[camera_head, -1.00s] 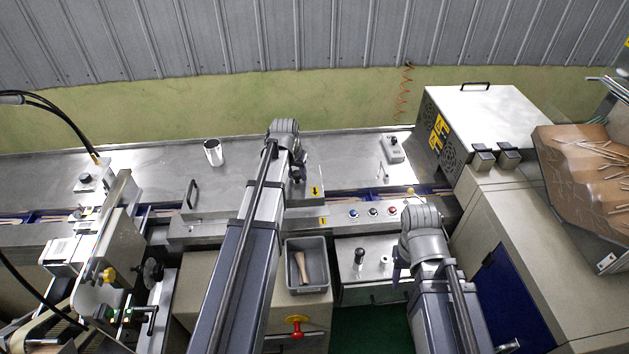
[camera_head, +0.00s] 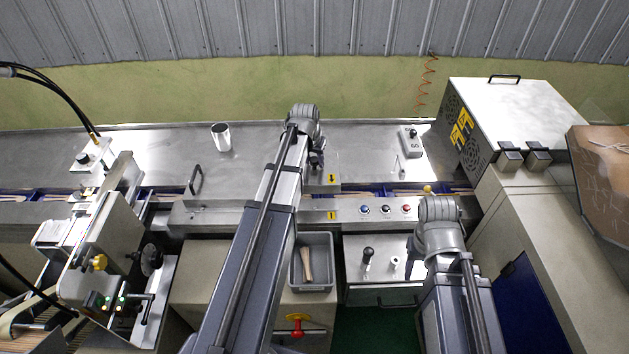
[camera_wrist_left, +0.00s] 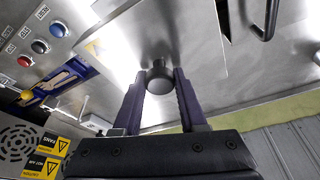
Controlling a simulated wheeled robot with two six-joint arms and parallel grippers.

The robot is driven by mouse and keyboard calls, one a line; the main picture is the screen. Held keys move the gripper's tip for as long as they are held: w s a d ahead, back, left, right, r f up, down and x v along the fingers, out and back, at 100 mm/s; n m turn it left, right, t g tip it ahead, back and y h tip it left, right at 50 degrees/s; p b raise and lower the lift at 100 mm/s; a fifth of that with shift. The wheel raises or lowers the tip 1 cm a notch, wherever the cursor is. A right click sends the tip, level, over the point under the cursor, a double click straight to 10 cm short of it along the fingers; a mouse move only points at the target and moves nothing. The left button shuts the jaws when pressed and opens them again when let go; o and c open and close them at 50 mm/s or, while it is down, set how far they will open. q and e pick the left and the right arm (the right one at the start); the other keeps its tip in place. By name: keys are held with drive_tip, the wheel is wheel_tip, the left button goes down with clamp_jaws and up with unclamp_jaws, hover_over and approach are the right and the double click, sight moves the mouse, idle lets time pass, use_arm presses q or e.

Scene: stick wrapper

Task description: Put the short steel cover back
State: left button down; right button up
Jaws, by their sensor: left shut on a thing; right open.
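The short steel cover (camera_head: 326,187) is a flat metal plate with a yellow arrow label, partly hidden by my left arm in the head view. In the left wrist view the plate (camera_wrist_left: 200,60) carries a round knob (camera_wrist_left: 159,82). My left gripper (camera_wrist_left: 160,88) is shut on that knob; in the head view it (camera_head: 317,163) is mostly hidden by its wrist. The plate is beside the blue stick channel (camera_head: 378,190); I cannot tell whether it touches the machine. My right gripper (camera_head: 413,252) is open, low at the right, its fingers barely visible.
A long cover with a black handle (camera_head: 196,179) lies left. A button panel (camera_head: 385,210) with a second arrow label (camera_head: 331,215) runs along the front. A grey bin (camera_head: 325,284) holds a wooden-handled tool.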

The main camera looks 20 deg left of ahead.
sight(313, 170)
use_arm(q)
drive_tip(key=shift+f+b, duration=2.55)
drive_tip(key=shift+f, duration=0.55)
drive_tip(key=shift+r, duration=0.1)
drive_tip(key=shift+c, duration=2.3)
unclamp_jaws()
drive_tip(key=p+v, duration=1.1)
drive_tip(key=v, duration=0.1)
drive_tip(key=shift+s+r+p, duration=0.1)
drive_tip(key=shift+p, duration=0.3)
